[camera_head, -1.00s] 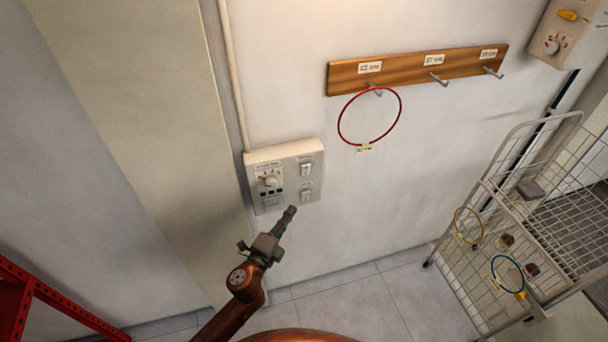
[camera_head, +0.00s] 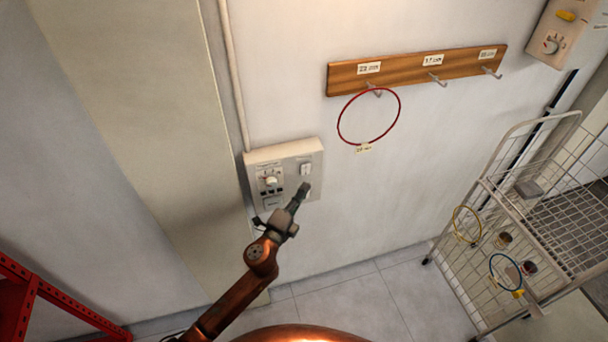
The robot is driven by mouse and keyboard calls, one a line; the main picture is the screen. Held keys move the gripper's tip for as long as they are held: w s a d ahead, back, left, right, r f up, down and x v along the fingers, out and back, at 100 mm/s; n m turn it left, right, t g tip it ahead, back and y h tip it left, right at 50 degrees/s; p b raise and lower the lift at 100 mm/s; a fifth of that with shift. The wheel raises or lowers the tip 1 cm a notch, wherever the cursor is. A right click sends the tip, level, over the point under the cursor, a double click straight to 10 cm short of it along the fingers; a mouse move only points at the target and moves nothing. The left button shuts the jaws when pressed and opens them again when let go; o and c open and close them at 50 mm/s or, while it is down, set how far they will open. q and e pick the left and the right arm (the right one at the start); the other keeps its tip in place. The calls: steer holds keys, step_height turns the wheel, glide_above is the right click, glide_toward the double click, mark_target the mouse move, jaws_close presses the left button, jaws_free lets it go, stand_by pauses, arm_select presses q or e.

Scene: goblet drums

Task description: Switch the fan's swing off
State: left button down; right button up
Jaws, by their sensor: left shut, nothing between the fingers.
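A pale switch panel (camera_head: 284,156) is fixed to the wall left of centre. It has a round knob (camera_head: 270,181) on its left half and an upper rocker switch (camera_head: 306,169) on its right half. The lower rocker switch is mostly hidden behind my left gripper (camera_head: 303,188). My left gripper is shut and empty, its tip at the right half of the panel, just below the upper switch. I cannot tell whether the tip touches the panel or a switch. The labels are too small to read. My right gripper is not in view.
A wooden hook rail (camera_head: 400,72) with a red ring (camera_head: 341,119) hanging from it is up to the right. Another control box (camera_head: 573,30) is at top right. A wire cart (camera_head: 500,180) stands at right, a red shelf frame (camera_head: 50,298) at lower left. The wall between panel and cart is clear.

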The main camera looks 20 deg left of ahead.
mark_target(309, 167)
arm_select(q)
steer(key=shift+w+a+r, duration=0.1)
steer(key=shift+w+a, duration=0.2)
steer(key=shift+w, duration=0.65)
steer(key=shift+w+a+r, duration=0.1)
steer(key=shift+w+a, duration=0.15)
steer(key=shift+w, duration=0.75)
steer(key=shift+w+a+r, duration=0.1)
steer(key=shift+w+a, duration=0.2)
steer(key=shift+w, duration=0.65)
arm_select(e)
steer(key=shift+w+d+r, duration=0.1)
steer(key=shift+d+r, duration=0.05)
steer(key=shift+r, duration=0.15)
